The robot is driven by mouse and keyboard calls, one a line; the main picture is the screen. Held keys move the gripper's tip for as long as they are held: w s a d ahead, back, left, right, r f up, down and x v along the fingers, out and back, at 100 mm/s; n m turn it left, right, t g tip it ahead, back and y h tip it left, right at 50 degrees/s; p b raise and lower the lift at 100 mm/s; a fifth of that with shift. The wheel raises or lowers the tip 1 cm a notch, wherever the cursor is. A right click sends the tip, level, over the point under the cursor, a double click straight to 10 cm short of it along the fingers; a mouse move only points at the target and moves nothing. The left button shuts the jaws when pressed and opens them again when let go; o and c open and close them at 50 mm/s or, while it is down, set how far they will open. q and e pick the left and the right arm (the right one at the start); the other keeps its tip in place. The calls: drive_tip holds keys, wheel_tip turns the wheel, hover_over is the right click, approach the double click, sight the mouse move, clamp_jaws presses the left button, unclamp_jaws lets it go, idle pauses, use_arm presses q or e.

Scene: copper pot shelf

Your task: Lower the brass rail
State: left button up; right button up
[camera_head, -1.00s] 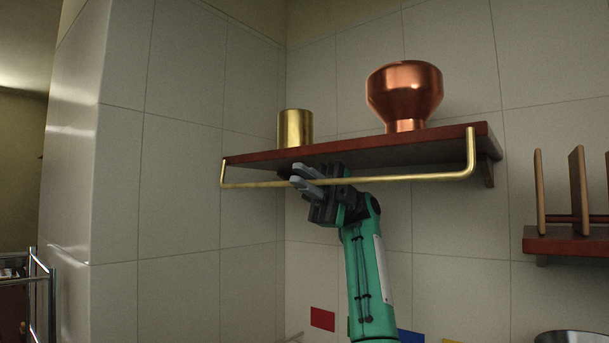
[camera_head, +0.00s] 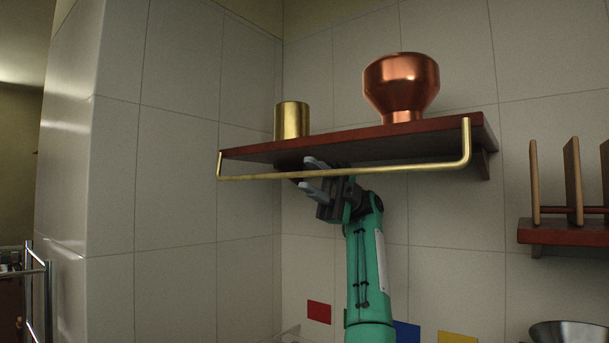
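The brass rail (camera_head: 410,167) is a thin U-shaped bar. Its two end posts rise to the ends of the dark red shelf (camera_head: 380,143), and its long bar hangs just below the shelf's front edge. My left gripper (camera_head: 306,174) is under the shelf, left of the rail's middle, with its fingers pointing left. The fingers are apart, one above and one below the bar in the picture. The bar passes across the gap in front of the gripper's dark body. I cannot tell whether a finger touches it. My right gripper is not in view.
A copper pot (camera_head: 401,87) and a brass cylinder (camera_head: 292,121) stand on the shelf. A lower rack (camera_head: 570,232) with upright wooden slats is at the right. A metal bowl (camera_head: 568,332) shows at the lower right. Tiled walls lie behind; space below the rail is clear left of my arm.

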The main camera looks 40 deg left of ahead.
sight(310, 175)
use_arm(q)
drive_tip(key=shift+v, duration=1.95)
